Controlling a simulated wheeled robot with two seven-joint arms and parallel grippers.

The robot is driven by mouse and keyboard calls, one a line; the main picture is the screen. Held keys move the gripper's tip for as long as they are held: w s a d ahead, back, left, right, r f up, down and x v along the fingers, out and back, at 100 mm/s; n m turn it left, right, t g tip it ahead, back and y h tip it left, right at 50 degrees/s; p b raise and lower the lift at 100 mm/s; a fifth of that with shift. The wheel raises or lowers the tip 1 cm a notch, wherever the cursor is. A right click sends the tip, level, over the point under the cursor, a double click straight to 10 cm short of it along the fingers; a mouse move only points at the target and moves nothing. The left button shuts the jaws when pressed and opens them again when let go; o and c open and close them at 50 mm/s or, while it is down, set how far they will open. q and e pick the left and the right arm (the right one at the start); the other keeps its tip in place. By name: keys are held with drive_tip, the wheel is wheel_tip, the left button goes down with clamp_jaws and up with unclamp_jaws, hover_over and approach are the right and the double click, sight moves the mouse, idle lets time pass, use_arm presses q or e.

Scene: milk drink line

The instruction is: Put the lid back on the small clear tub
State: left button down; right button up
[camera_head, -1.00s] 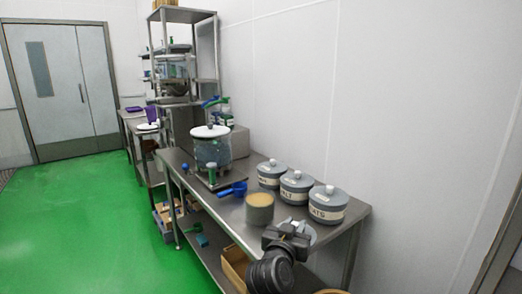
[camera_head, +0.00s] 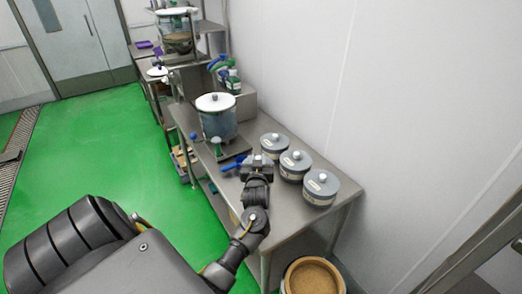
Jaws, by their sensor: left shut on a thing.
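My left gripper (camera_head: 257,163) is over the front part of the steel table, left of the grey canisters. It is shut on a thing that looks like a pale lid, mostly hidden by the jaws. The open round tub with tan contents, seen earlier at about this place, is hidden behind my gripper and wrist. I cannot tell whether the lid touches it. A larger clear tub (camera_head: 218,126) with a white lid on stands farther back on the table. My right gripper is not in view.
Three lidded grey canisters (camera_head: 294,167) stand in a row along the wall side. A blue scoop (camera_head: 231,163) lies left of my gripper. A round bin of tan grain (camera_head: 313,277) stands low at the front. Green floor (camera_head: 110,160) is clear at left.

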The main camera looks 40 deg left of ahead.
use_arm(q)
drive_tip(key=shift+s+a+f, duration=0.1)
drive_tip(key=shift+f+b, duration=0.35)
drive_tip(key=shift+b, duration=0.2)
wheel_tip(320, 180, down, 6)
drive_tip(key=b, duration=0.4)
drive_tip(key=shift+r+b, duration=0.25)
drive_tip(key=shift+b, duration=0.1)
drive_tip(key=shift+p, duration=0.4)
idle(0.6)
drive_tip(key=shift+f, duration=0.15)
idle(1.3)
